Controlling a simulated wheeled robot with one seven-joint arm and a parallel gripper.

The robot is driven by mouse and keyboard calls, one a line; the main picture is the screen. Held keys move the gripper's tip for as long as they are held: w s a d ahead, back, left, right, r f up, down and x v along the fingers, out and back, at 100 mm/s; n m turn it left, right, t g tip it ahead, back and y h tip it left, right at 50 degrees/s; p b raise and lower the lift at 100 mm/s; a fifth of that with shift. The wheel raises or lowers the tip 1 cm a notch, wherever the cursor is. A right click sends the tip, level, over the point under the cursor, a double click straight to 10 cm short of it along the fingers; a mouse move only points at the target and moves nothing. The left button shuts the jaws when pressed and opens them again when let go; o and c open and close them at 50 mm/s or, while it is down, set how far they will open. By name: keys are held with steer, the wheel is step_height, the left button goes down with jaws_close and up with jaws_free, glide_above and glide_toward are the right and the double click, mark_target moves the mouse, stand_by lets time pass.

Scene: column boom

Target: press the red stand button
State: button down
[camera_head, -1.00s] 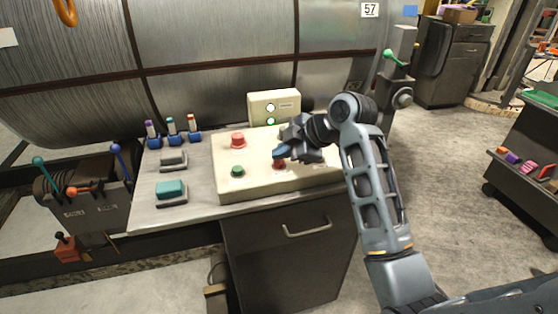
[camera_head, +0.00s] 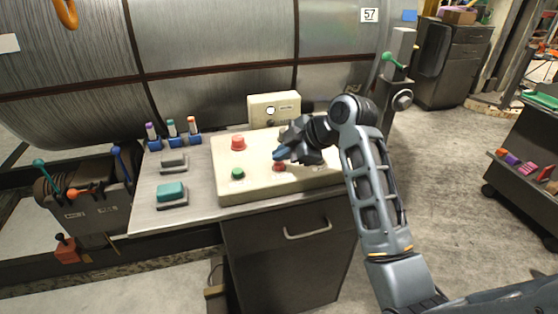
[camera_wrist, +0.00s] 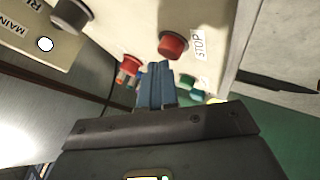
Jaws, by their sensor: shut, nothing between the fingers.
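A small red button (camera_head: 279,167) sits on the cream panel (camera_head: 258,186), towards its front. In the wrist view the red button (camera_wrist: 173,45) shows beside a STOP label, close to my fingertips. My gripper (camera_head: 280,153) is shut and empty, just above that button, with a small gap in the head view. Its blue fingers also show in the wrist view (camera_wrist: 156,72). A larger red button (camera_head: 238,142) stands further back on the left of the panel. A green button (camera_head: 238,173) is at the panel's front left.
A cream lamp box (camera_head: 288,104) stands behind the panel with one white lamp lit. Teal (camera_head: 171,191) and grey (camera_head: 172,160) rocker switches and several coloured toggles (camera_head: 172,128) are to the left. A lever unit (camera_head: 90,203) stands further left.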

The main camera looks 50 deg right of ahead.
mark_target(282, 164)
steer(key=shift+r+p, duration=0.3)
steer(key=shift+r, duration=0.25)
steer(key=shift+r, duration=0.15)
step_height(282, 164, up, 5)
steer(key=p, duration=0.4)
steer(key=shift+f, duration=0.2)
stand_by(0.5)
